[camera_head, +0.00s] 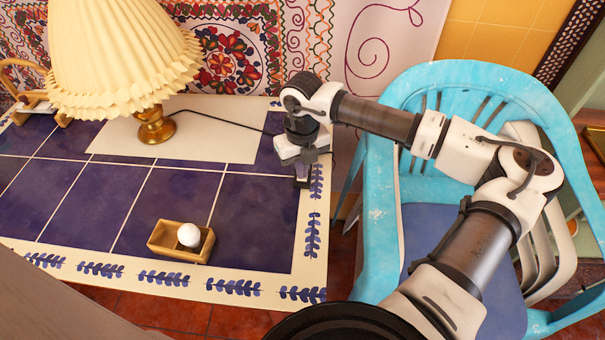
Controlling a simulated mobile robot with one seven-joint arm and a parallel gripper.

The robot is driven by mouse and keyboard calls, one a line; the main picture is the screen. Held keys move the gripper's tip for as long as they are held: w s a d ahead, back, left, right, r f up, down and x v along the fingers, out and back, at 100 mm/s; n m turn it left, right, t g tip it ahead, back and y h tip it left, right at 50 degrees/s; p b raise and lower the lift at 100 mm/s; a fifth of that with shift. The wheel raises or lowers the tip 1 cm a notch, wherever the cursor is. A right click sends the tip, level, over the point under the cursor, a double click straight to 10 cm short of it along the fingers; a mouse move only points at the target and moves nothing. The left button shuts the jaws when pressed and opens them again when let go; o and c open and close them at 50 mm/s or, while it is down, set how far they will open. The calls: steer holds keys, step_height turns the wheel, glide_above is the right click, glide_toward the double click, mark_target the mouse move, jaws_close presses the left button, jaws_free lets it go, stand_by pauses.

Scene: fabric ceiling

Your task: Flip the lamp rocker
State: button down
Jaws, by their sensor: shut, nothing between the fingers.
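The lamp has a cream pleated shade (120,55) and a brass base (154,126) on the tiled table at the left. Its dark cord (222,121) runs from the base to the right, toward my gripper, where my arm hides its far end. I cannot make out the rocker; it may be hidden behind my gripper or too small to see. My gripper (302,180) points down at the table's right border, well to the right of the lamp base. Its fingers are shut with nothing between them. I cannot tell whether the fingertips touch the table.
A small wooden box (166,243) with a white ball (188,235) stands near the table's front edge. A light runner (195,143) lies under the lamp. A blue plastic chair (384,215) stands right of the table, beneath my arm. The table's middle is clear.

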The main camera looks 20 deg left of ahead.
steer(key=shift+f+b, duration=0.35)
steer(key=shift+f, duration=0.05)
steer(key=shift+r, duration=0.1)
steer(key=shift+r+p, duration=1.3)
steer(key=shift+r, duration=2.15)
